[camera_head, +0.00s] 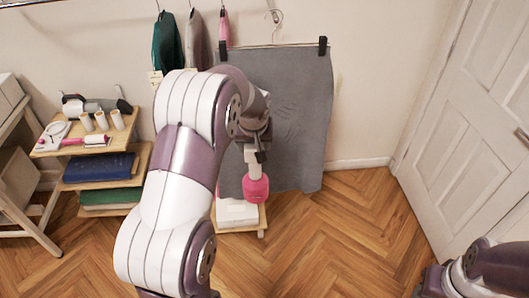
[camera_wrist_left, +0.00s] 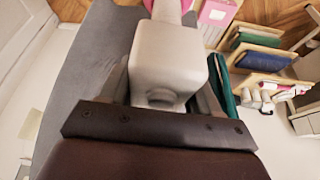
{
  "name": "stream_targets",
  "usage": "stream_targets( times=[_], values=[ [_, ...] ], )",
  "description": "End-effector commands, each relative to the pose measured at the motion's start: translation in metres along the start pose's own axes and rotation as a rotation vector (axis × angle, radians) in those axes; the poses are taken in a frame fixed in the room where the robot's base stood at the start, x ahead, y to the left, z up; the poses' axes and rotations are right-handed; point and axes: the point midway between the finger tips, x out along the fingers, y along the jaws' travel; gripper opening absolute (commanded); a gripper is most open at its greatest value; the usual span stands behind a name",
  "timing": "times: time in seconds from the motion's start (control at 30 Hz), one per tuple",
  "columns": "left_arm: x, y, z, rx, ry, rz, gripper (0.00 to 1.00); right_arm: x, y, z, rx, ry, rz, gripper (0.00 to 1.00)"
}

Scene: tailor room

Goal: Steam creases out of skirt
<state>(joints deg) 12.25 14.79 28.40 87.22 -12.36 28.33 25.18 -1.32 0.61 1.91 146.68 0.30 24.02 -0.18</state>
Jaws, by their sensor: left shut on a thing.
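The grey skirt (camera_head: 300,110) hangs flat against the wall from a hanger (camera_head: 275,25) with two black clips. It also fills the left part of the left wrist view (camera_wrist_left: 85,65). My left gripper (camera_head: 258,142) is in front of the skirt, shut on the pale handle of the steamer (camera_wrist_left: 165,55). The steamer's pink part (camera_head: 256,188) points down near the skirt's lower edge. My left arm hides the skirt's left side, and I cannot tell whether the steamer touches the cloth. Part of my right arm shows at the lower right, its gripper out of view.
A white unit (camera_head: 237,212) stands on a low wooden stand below the skirt. A shelf (camera_head: 125,165) with rollers and folded cloths is at left. A green garment (camera_head: 166,45) and others hang left of the skirt. A white door (camera_head: 475,120) is at right; floor before it is clear.

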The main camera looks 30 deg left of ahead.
Motion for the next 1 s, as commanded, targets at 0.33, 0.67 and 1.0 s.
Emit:
stream_targets(
  times=[0.33,0.67,1.0],
  values=[
    [-0.003,-0.009,-0.002,-0.066,0.006,-0.025,0.00,-0.007,0.000,-0.001,0.000,0.000,0.000,0.43],
    [0.013,-0.011,-0.041,-0.065,0.005,-0.025,0.00,-0.027,0.000,-0.003,0.000,0.000,0.000,0.43],
    [0.024,-0.013,-0.065,-0.063,0.007,-0.024,0.00,-0.035,0.000,-0.004,0.000,0.000,0.000,0.43]
  ],
)
